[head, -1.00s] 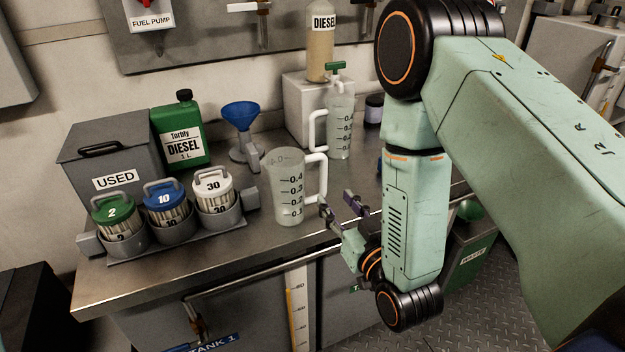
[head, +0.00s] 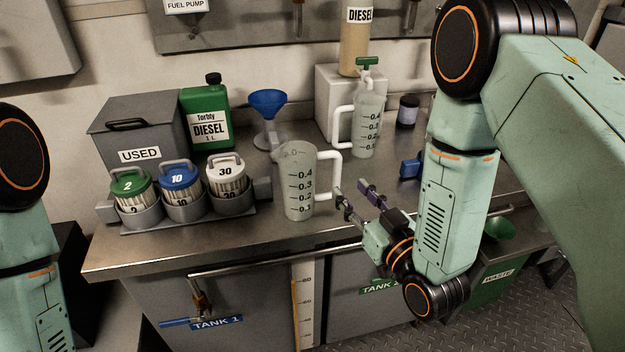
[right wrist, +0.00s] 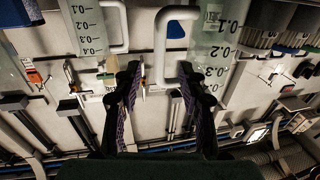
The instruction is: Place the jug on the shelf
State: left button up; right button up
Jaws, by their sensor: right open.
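A clear measuring jug (head: 297,195) with a white handle (head: 336,172) stands upright near the counter's front edge. My right gripper (head: 352,188) is open and empty just right of that handle, apart from it in the head view. In the right wrist view, the white handle (right wrist: 160,45) shows beyond the gap between the open fingers (right wrist: 160,72), with the jug (right wrist: 222,40) to the right. A second similar jug (head: 367,140) stands farther back; it shows at the wrist view's left (right wrist: 90,30). My left arm shows at the left edge, its gripper out of frame. I cannot identify a shelf.
The steel counter (head: 200,242) holds a filter rack (head: 185,222), a grey USED box (head: 120,135), a green diesel can (head: 205,105) and a blue funnel (head: 268,105). A dark jar (head: 407,112) and blue item (head: 411,168) stand right. The counter front is clear.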

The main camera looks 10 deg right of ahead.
aim_at(339, 174)
jog(key=shift+w, duration=0.5)
jog(key=x, duration=0.3)
jog(key=r+x, duration=0.1)
jog(key=x, duration=0.1)
jog(key=shift+w+a+b, duration=0.2)
jog(key=shift+a+b, duration=0.1)
jog(key=shift+a, duration=0.1)
jog(key=shift+w, duration=0.25)
jog(key=shift+w+d+f, duration=0.15)
jog(key=shift+w+d, duration=0.05)
jog(key=shift+s+a, duration=0.1)
jog(key=shift+a, duration=0.05)
jog(key=c, duration=0.4)
grip_shut()
